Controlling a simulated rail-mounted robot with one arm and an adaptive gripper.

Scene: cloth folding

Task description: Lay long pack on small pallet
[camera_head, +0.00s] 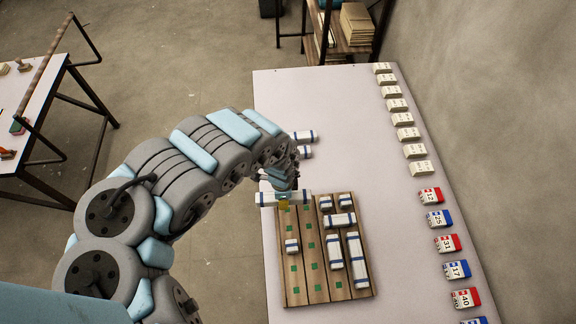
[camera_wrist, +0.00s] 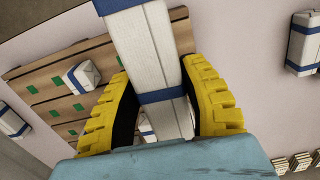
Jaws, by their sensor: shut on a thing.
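A long white pack with blue bands (camera_head: 266,199) is gripped across its width. It also shows in the wrist view (camera_wrist: 147,45). My gripper (camera_head: 284,197) is shut on it, with yellow fingers (camera_wrist: 160,112) on both sides in the wrist view. The pack appears at the far left end of the wooden slatted pallet (camera_head: 316,285), its left end past the pallet's edge. I cannot tell its exact height. Another long pack (camera_head: 357,258) lies lengthwise along the pallet's right side. Several shorter packs, such as one near the middle (camera_head: 339,220), lie there too. Green squares mark bare slats.
Loose white packs (camera_head: 303,136) lie on the table (camera_head: 330,95) beyond the pallet, partly behind my arm. A row of pale blocks (camera_head: 402,119) and numbered red and blue blocks (camera_head: 447,243) lines the table's right edge.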

